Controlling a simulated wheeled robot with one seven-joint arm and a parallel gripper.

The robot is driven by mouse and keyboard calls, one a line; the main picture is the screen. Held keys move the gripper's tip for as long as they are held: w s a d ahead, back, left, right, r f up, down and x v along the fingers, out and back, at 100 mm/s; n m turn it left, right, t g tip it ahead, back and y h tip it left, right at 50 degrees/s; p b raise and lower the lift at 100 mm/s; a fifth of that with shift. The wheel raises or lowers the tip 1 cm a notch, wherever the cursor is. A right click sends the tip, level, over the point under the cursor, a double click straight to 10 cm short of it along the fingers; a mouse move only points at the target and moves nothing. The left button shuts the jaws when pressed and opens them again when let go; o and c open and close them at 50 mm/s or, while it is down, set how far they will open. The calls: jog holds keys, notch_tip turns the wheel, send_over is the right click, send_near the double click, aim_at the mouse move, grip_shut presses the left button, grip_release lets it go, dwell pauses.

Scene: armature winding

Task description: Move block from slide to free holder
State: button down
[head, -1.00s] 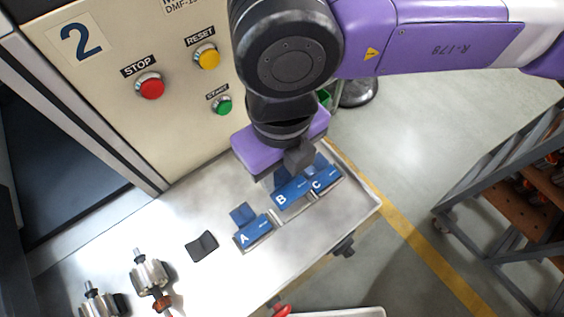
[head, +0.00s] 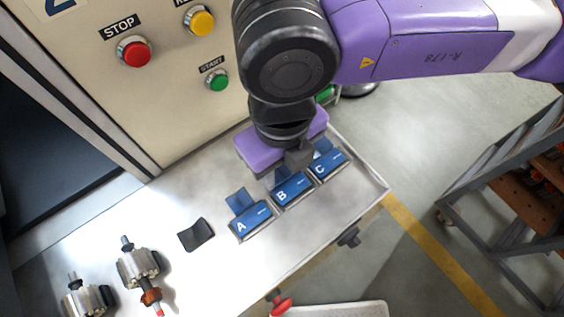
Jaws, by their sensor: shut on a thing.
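Three blue blocks lettered in white, A (head: 250,221), B (head: 293,190) and C (head: 328,165), lie in a slanting row on the metal tabletop. Block B is in line between A and C, in or just at the middle holder; whether it is fully seated I cannot tell. My gripper (head: 298,157) is directly behind block B, pointing down, and is shut on it. The grasp itself is mostly hidden by the gripper body. Blue backs stand up behind A and C. The holders' grey edges show at the blocks' front.
A dark curved pad (head: 196,235) lies left of block A. Two armatures (head: 138,266) stand farther left. The control panel (head: 170,110) with buttons rises behind the tabletop (head: 190,190). A shelf rack (head: 510,190) stands at the right, across open floor.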

jog(key=shift+f+b, duration=0.35)
jog(key=shift+b, duration=0.15)
dwell(0.4)
jog(key=c, duration=0.8)
grip_release()
jog(key=shift+o, duration=0.2)
jog(key=shift+r, duration=0.1)
notch_tip(320, 180, up, 8)
jog(key=shift+f+b, duration=0.15)
jog(key=shift+b, duration=0.35)
jog(key=shift+w+d, duration=0.1)
